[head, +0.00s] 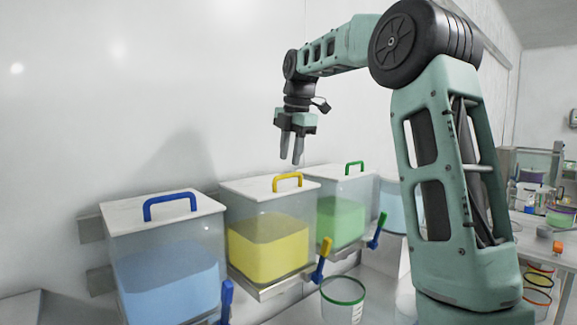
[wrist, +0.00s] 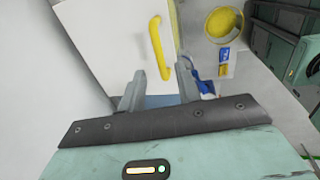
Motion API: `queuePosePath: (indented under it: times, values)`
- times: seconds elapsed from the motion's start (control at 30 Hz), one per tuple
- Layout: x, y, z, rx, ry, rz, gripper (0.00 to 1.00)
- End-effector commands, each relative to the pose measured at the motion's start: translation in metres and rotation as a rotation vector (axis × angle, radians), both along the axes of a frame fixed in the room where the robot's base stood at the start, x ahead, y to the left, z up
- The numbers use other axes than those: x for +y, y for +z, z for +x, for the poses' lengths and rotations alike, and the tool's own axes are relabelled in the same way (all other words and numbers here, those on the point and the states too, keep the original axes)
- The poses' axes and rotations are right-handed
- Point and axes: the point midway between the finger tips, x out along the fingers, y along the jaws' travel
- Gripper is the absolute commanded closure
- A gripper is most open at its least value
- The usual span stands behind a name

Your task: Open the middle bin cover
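The yellow-handled bin (head: 268,248), holding yellow material, stands between the blue-handled and green-handled bins in the head view. Its white cover (head: 250,188) lies flat on top, with a yellow arched handle (head: 287,177). In the wrist view the white cover (wrist: 112,38) fills the upper left, with the yellow handle (wrist: 157,50) near its right side. My gripper (head: 291,161) points down above this cover, near the handle, and is open and empty. In the wrist view its fingers (wrist: 159,80) are apart, with the handle's near end appearing close to the gap and not gripped.
The blue-handled bin (head: 170,275) stands left; the green-handled bin (head: 341,222) stands right. Another bin (head: 391,203) is partly hidden by my arm. Coloured levers, such as the yellow-and-blue one (head: 321,258), project in front. A green-rimmed clear container (head: 342,302) stands below. The wall is close behind.

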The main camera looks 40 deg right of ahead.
Motion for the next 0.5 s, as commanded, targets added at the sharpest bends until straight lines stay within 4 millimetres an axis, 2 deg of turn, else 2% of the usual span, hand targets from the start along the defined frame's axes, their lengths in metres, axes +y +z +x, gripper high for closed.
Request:
queuePosePath:
  times: [0.2,0.5]
  values:
    - [0.0,-0.029,0.006,0.002,-0.001,0.001,0.67]
    - [-0.001,-0.039,0.008,-0.001,0.0,0.0,0.67]
